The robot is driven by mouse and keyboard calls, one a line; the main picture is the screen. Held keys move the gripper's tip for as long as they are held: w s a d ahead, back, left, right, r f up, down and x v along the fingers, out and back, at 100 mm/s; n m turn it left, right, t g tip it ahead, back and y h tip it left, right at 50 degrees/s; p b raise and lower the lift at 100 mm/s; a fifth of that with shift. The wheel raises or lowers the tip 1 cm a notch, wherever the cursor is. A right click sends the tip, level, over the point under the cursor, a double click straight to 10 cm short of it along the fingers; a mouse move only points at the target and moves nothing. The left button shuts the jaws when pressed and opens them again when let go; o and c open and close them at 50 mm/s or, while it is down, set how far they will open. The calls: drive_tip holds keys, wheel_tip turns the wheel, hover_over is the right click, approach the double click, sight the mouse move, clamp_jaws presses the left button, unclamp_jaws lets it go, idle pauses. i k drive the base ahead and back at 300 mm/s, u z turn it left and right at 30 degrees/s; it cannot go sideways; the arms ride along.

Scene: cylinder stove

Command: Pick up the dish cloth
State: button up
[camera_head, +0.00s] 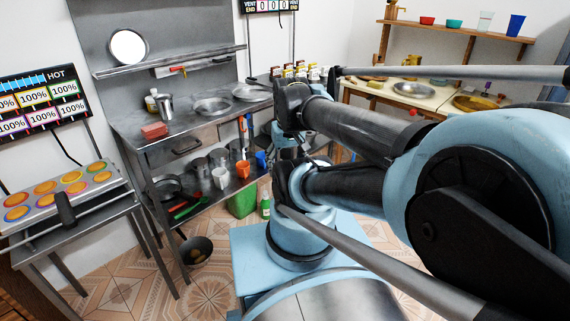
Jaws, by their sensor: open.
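I cannot make out a dish cloth for certain. A small reddish block-shaped thing (153,131) lies on the left part of the metal counter (180,142); I cannot tell whether it is folded cloth or a sponge. My arm is folded across the middle and right of the view, with its wrist end in front of the counter's right end. I cannot make out the gripper's fingers. The arm hides part of the counter and the floor behind it.
A griddle table (85,232) is at left; a wooden table (440,103) stands behind.

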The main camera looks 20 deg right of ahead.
sight(155, 130)
drive_tip(key=u, duration=0.7)
drive_tip(key=k, duration=0.8)
drive_tip(key=z, duration=0.2)
drive_tip(key=i, duration=0.45)
